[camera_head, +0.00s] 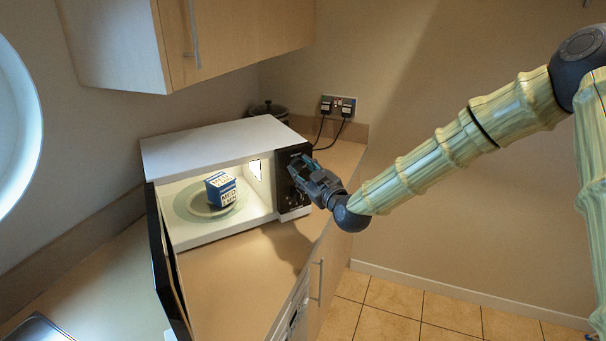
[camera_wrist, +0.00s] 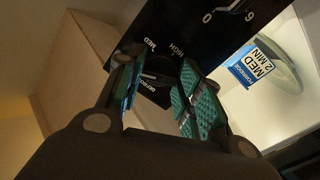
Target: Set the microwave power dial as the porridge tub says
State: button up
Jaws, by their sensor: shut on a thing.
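The microwave (camera_head: 205,143) stands on the counter with its door (camera_head: 165,265) open. The porridge tub (camera_head: 221,189), blue and white, sits inside on the glass turntable; in the wrist view the tub (camera_wrist: 251,66) reads "PORRIDGE MED 2 MIN". My gripper (camera_head: 300,168) is at the black control panel (camera_head: 293,207). In the wrist view my gripper (camera_wrist: 158,75) has its teal-padded fingers shut on the power dial (camera_wrist: 152,92), which they partly hide. MED, HIGH and DEFROST are printed around it. A short white mark shows between the fingers; I cannot tell which setting it points to.
A second scale with 0 and 9 shows on the panel (camera_wrist: 225,28). A dark lidded pot (camera_head: 268,108) and plugged sockets (camera_head: 338,106) are behind the microwave. A wall cupboard (camera_head: 190,40) hangs above. The counter (camera_head: 230,275) in front is clear.

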jog(key=m+b, duration=0.7)
jog(key=m, duration=0.3)
jog(key=shift+m+b, duration=0.3)
jog(key=shift+b, duration=0.1)
dwell(0.3)
jog(key=o, duration=1)
jog(key=v, duration=1.2)
jog(key=shift+d, duration=0.1)
